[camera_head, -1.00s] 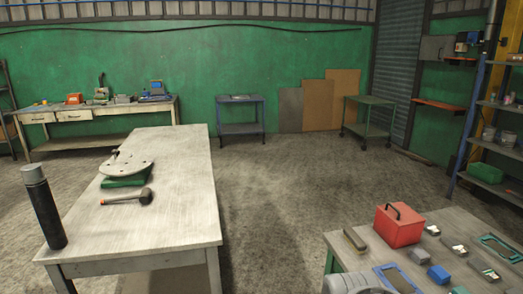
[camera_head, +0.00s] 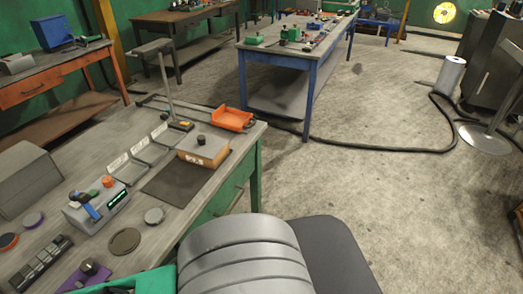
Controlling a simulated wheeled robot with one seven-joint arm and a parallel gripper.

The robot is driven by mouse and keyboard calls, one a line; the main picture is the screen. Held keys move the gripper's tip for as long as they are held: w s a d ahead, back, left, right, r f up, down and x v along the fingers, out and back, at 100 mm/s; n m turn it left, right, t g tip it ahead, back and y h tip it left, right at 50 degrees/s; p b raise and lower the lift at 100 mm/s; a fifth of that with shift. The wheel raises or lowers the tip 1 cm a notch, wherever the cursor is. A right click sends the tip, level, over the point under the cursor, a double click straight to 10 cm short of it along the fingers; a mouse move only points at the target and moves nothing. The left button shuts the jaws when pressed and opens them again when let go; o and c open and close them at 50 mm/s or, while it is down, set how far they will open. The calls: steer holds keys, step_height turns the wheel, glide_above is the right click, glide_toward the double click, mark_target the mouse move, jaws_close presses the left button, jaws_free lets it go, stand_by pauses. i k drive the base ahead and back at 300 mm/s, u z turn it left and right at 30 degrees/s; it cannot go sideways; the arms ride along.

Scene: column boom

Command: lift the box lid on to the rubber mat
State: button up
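The box lid (camera_head: 210,147) is grey and flat with a dark round knob on top. It sits on an orange-brown box (camera_head: 208,161) with a white label, near the right end of the grey bench at left. The rubber mat (camera_head: 170,187) is a dark flat sheet on the bench, just in front and to the left of the box. Its visible surface is bare. My gripper is not in view.
The bench (camera_head: 118,128) also holds small clear-topped frames (camera_head: 143,152), an orange tray (camera_head: 233,118), a grey device with knobs (camera_head: 97,205), dark discs (camera_head: 125,241) and a grey hood-like block (camera_head: 30,180). A blue-legged table (camera_head: 265,75) stands behind.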

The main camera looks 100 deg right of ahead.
mark_target(204, 145)
steer(key=u, duration=1.7)
steer(key=k, duration=2.45)
steer(key=z, duration=0.2)
